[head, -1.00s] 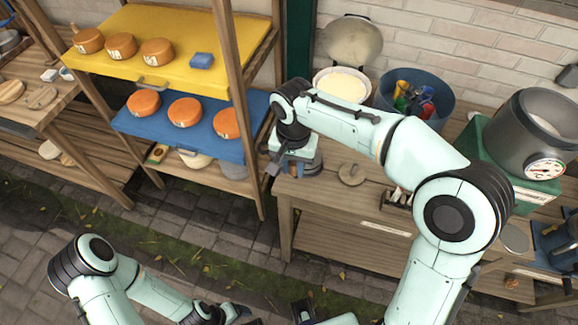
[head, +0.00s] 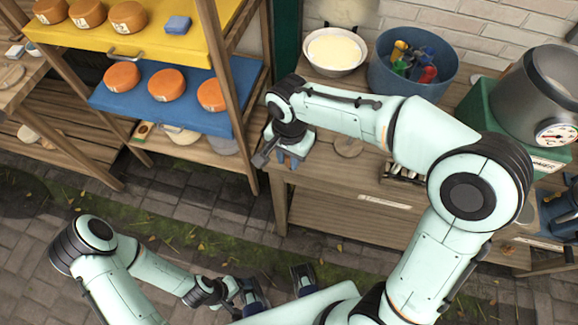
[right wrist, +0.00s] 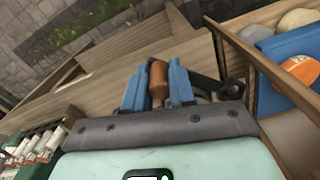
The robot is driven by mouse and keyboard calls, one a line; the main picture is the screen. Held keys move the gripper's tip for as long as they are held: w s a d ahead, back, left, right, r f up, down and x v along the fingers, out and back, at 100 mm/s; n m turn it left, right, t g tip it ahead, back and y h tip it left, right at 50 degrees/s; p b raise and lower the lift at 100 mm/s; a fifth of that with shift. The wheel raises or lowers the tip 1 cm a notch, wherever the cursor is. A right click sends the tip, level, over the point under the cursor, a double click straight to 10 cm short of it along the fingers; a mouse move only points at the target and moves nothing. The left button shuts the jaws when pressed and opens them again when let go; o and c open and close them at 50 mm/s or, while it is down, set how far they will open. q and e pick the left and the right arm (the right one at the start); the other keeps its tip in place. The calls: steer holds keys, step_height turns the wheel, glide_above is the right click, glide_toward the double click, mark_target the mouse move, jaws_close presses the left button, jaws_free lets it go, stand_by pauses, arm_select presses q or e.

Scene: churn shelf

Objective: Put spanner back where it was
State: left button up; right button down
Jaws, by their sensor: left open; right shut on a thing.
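My right gripper (head: 288,161) is by the left end of the wooden bench, pointing down. In the right wrist view its blue fingers (right wrist: 157,92) are shut around a brown, wooden-looking piece. A dark piece with an open, hooked end, seemingly the spanner (right wrist: 228,88), sticks out to the right of the fingers. In the head view a dark piece juts left from the gripper. How it joins the brown piece is hidden. My left gripper (head: 278,287) is open and empty low in the picture, over the paving.
The wooden bench (head: 335,185) holds a white bowl (head: 335,52), a blue tub (head: 412,75) of coloured items and a grey pot (head: 545,85) with a gauge. Left of it a rack carries orange cheeses on a yellow shelf (head: 140,45) and a blue shelf (head: 130,100). Paving lies in front.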

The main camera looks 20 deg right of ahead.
mark_target(289, 167)
steer(key=shift+f+b, duration=0.3)
steer(key=shift+f, duration=2.2)
steer(key=shift+f, duration=0.2)
steer(key=c, duration=0.9)
jaws_free()
steer(key=shift+c, duration=0.2)
steer(key=shift+r, duration=0.15)
steer(key=shift+r, duration=0.3)
step_height(289, 167, up, 12)
steer(key=shift+f+p, duration=0.2)
steer(key=shift+p, duration=0.7)
